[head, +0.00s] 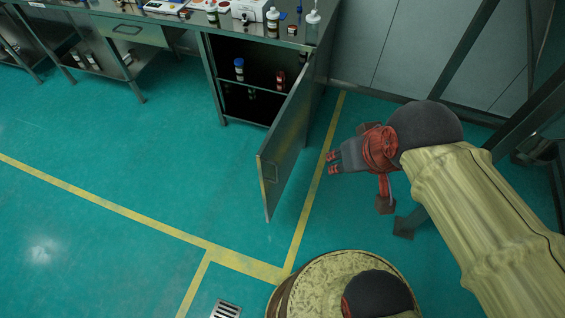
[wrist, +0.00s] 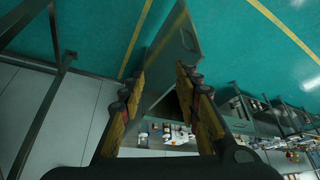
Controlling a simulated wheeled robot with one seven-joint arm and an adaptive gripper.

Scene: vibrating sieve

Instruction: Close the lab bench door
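The lab bench door (head: 288,145) is a dark panel standing wide open, hinged at the right side of the bench cabinet (head: 262,62). A handle (head: 270,173) shows near its free edge. My gripper (head: 332,163) is in the air to the right of the door, apart from it in the head view, with its fingertips pointing left toward the door. The wrist view shows my gripper (wrist: 160,72) with its fingers spread and nothing held. The door (wrist: 178,45) appears beyond and between the fingertips there.
Bottles stand inside the cabinet, including a blue-capped one (head: 239,68). Several bottles and instruments stand on the bench top (head: 225,30). A drawer (head: 130,30) is at the left. Teal floor with yellow lines (head: 120,208) is clear left of the door. A dark frame post (head: 455,75) stands at right.

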